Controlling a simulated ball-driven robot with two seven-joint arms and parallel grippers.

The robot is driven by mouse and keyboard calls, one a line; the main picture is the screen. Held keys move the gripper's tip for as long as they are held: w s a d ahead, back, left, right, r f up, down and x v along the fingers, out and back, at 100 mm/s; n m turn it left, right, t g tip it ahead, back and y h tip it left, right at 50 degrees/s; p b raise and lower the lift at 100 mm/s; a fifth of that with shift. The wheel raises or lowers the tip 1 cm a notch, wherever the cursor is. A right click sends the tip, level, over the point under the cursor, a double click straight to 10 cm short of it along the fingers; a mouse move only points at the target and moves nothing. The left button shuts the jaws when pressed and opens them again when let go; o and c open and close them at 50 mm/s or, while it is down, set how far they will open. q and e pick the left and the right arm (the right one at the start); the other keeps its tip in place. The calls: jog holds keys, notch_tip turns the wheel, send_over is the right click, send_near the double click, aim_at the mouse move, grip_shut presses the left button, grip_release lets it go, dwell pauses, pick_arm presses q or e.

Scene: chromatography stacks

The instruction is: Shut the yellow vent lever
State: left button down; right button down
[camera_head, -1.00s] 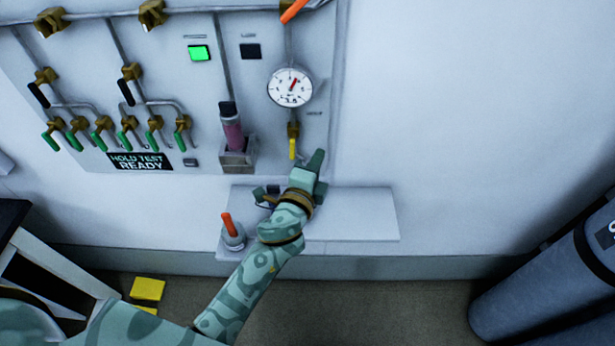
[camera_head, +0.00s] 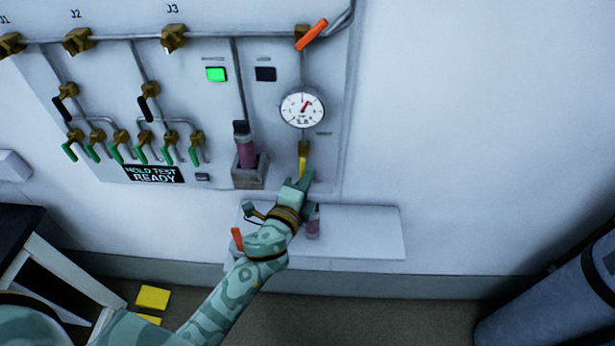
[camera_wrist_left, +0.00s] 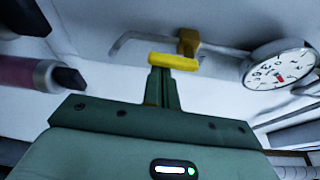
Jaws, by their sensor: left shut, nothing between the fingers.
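The yellow vent lever (camera_head: 302,165) hangs below its brass valve (camera_head: 304,147), under the round gauge (camera_head: 302,110). In the left wrist view the lever (camera_wrist_left: 173,62) lies crosswise just beyond my fingertips, with its brass valve (camera_wrist_left: 188,42) behind it. My left gripper (camera_head: 301,178) is shut and empty, its tips at the lever's lower end; it also shows in the left wrist view (camera_wrist_left: 160,75). The tips look very near or touching the lever; I cannot tell which. My right gripper is not in view.
A capped pink vial (camera_head: 246,153) sits in a holder left of the lever. A shelf (camera_head: 360,232) below carries another pink vial (camera_head: 313,224) beside my wrist. An orange lever (camera_head: 312,34) is above the gauge. A grey cylinder (camera_head: 545,300) stands at right. The wall at right is clear.

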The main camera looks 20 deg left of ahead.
pick_arm(q)
jog(key=shift+a+m+p, duration=0.1)
jog(key=shift+m+p, duration=0.2)
jog(key=shift+p, duration=0.1)
jog(key=a+m+g+y+p, duration=0.1)
jog(key=m+p, duration=0.3)
jog(key=p, duration=0.1)
jog(key=a+r+m+g+y+p, duration=0.1)
jog(key=m+y+p, duration=0.1)
jog(key=m+p, duration=0.2)
jog(key=s+a+r+m+g+y+p, duration=0.1)
jog(key=m+p, duration=0.3)
jog(key=p, duration=0.4)
jog(key=shift+a+g, duration=0.3)
jog(key=shift+g, duration=0.1)
dwell(0.6)
